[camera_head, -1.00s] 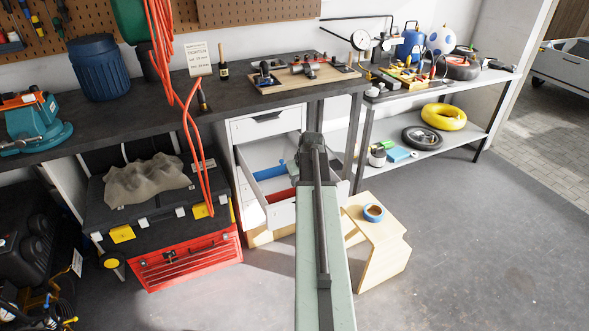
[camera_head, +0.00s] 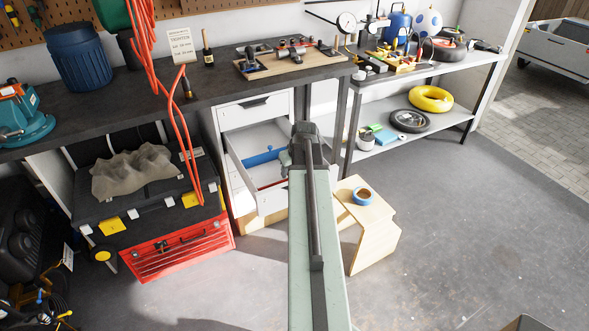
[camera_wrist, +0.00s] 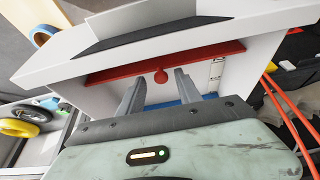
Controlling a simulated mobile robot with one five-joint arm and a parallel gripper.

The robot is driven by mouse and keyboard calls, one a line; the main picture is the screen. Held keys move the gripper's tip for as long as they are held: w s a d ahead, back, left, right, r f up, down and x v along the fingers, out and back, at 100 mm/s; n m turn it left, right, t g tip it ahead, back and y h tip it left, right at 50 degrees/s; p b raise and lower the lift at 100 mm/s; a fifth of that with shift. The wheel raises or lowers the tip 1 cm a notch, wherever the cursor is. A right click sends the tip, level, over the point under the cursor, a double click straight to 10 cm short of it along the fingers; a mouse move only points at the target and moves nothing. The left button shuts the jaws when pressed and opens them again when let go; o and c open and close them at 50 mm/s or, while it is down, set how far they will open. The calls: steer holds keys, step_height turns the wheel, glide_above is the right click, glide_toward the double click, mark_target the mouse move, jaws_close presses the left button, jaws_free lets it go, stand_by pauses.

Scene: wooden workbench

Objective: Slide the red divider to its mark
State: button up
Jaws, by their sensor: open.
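The red divider (camera_wrist: 110,74) spans the open white drawer in the wrist view, close behind the drawer front. Its round red knob (camera_wrist: 161,77) shows between the two fingers of my gripper (camera_wrist: 158,80), which are open and apart on either side of it. I cannot tell whether the fingers reach the knob's depth. In the head view only a thin part of the red divider (camera_head: 271,183) shows, and my arm hides the gripper's fingertips. A small pale plate with dark marks (camera_wrist: 216,72) is on the drawer's side wall; it may be the mark.
A blue divider (camera_head: 262,158) lies farther back in the drawer. The drawer front (camera_wrist: 150,32) with its dark handle strip is close to my gripper. A wooden stool (camera_head: 370,225) with blue tape stands at the right. A red toolbox (camera_head: 180,248) and hanging orange cable are at the left.

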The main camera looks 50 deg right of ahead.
steer(key=p+v, duration=0.6)
steer(key=v, duration=0.1)
steer(key=shift+s+r+p, duration=0.15)
steer(key=shift+r+p, duration=0.15)
steer(key=shift+p, duration=0.1)
